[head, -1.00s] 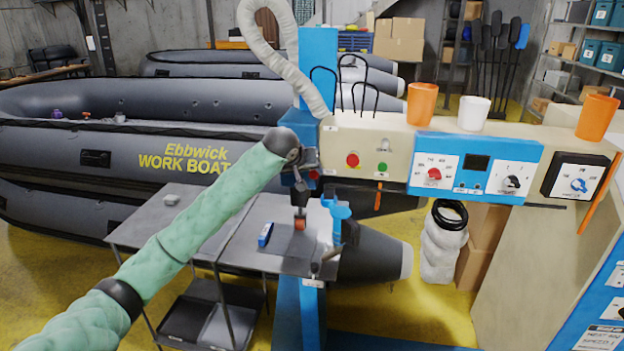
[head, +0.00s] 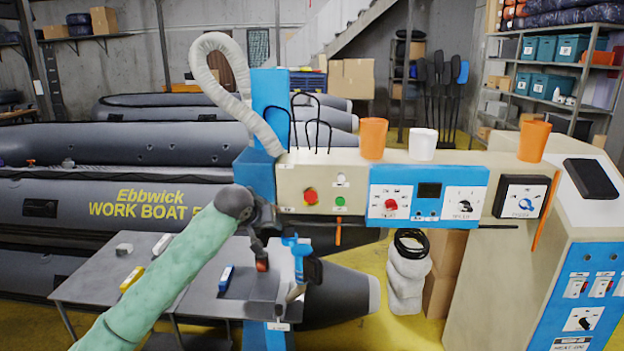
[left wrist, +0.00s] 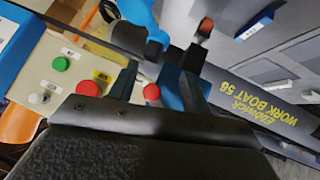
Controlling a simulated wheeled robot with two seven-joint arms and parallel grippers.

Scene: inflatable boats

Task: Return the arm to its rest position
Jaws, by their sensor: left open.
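My left arm (head: 165,275), in a green sleeve, reaches in from the lower left of the head view. My left gripper (head: 266,216) is at its end, in front of the welding-type machine's blue column (head: 270,100) and left of its cream control panel (head: 345,172). It is small and partly lost against the dark parts behind. In the left wrist view, the two dark fingers of the left gripper (left wrist: 162,88) stand apart with nothing held. A red button (left wrist: 152,92) shows beyond the gap. My right gripper is not in view.
A grey worktable (head: 215,306) with small blocks and a blue clamp (head: 298,250) lies below the gripper. Orange cups (head: 373,138) and a white cup (head: 422,144) stand on the panel. A grey boat (head: 110,150) lies behind.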

